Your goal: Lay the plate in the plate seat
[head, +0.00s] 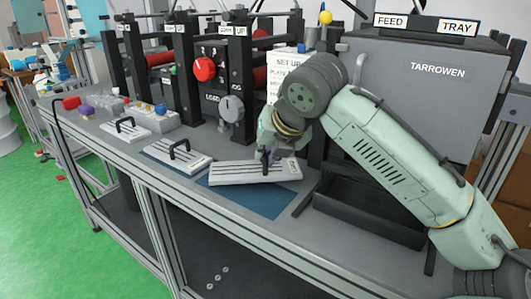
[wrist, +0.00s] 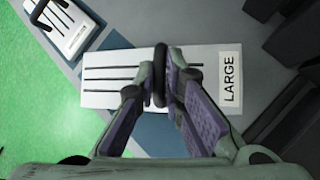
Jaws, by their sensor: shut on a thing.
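A white plate (head: 230,175) with dark slots and an upright black handle is at the front middle of the bench. In the wrist view the plate (wrist: 205,95) carries a LARGE label at its right end. My gripper (head: 266,155) is above the plate, and in the wrist view (wrist: 160,88) its fingers are closed on the handle. The plate overlaps a blue mat (head: 245,200); I cannot tell whether it touches the mat or hangs just above it. I cannot make out for sure which part is the plate seat.
Two similar handled plates, one in the middle (head: 190,165) and one farther left (head: 112,131), lie on the bench. Posts and a red knob (head: 204,69) stand behind. A black open tray (head: 370,215) is at right, below the grey TARROWEN box (head: 430,100).

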